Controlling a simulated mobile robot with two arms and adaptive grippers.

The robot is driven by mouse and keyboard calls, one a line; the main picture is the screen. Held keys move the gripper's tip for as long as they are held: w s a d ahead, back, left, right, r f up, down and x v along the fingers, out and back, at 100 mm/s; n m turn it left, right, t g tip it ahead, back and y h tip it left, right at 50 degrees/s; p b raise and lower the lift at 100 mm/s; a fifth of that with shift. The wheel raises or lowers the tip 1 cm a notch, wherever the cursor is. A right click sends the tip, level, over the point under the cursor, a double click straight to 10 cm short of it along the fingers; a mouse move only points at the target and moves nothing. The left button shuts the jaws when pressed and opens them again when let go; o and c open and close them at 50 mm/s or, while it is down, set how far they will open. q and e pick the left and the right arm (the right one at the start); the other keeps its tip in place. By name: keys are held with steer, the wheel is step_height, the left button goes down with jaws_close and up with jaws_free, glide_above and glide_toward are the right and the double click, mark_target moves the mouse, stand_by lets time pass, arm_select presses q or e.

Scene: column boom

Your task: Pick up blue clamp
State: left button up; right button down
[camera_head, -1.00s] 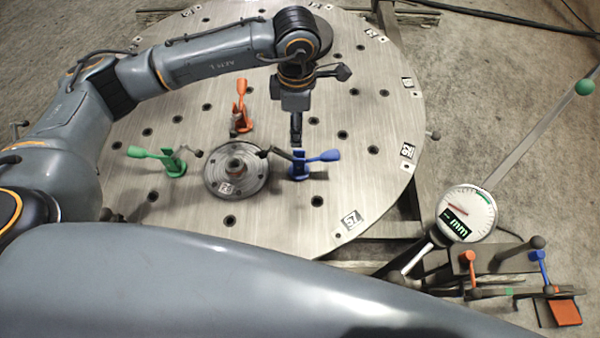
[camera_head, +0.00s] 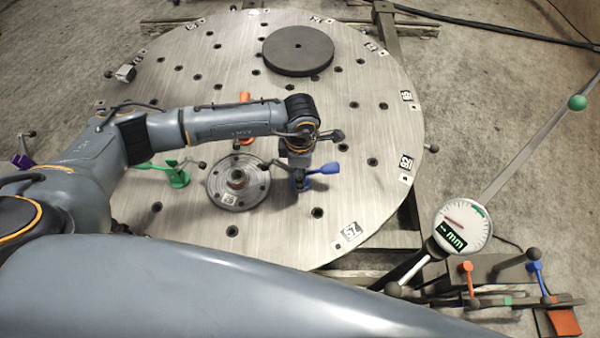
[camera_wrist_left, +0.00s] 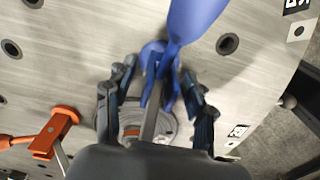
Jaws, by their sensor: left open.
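The blue clamp (camera_head: 322,170) stands on the round metal table right of the small flanged disc; my left arm hides part of it in the head view. My left gripper (camera_head: 300,183) is over the clamp, pointing down. In the left wrist view the blue clamp (camera_wrist_left: 190,25) reaches between the two open fingers of my left gripper (camera_wrist_left: 158,105), one finger on each side of its body. I cannot tell whether either finger touches it. My right gripper is not in view.
A green clamp (camera_head: 178,175) stands left of the flanged disc (camera_head: 238,188). An orange clamp (camera_head: 245,97) is partly behind my left arm; it also shows in the left wrist view (camera_wrist_left: 55,130). A dark round plate (camera_head: 298,50) lies at the back. A dial gauge (camera_head: 463,225) stands at right.

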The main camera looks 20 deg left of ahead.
arm_select(q)
steer(key=shift+f, duration=0.9)
steer(key=shift+c, duration=0.4)
jaws_close()
steer(key=shift+w, duration=0.1)
steer(key=shift+r, duration=0.15)
steer(key=shift+r+b, duration=0.3)
steer(key=shift+r, duration=0.15)
step_height(320, 180, up, 2)
steer(key=shift+r+b, duration=0.2)
steer(key=shift+b, duration=0.25)
steer(key=s+r+b, duration=0.3)
steer(key=s+r, duration=0.6)
steer(key=s, duration=0.5)
steer(key=shift+r, duration=0.25)
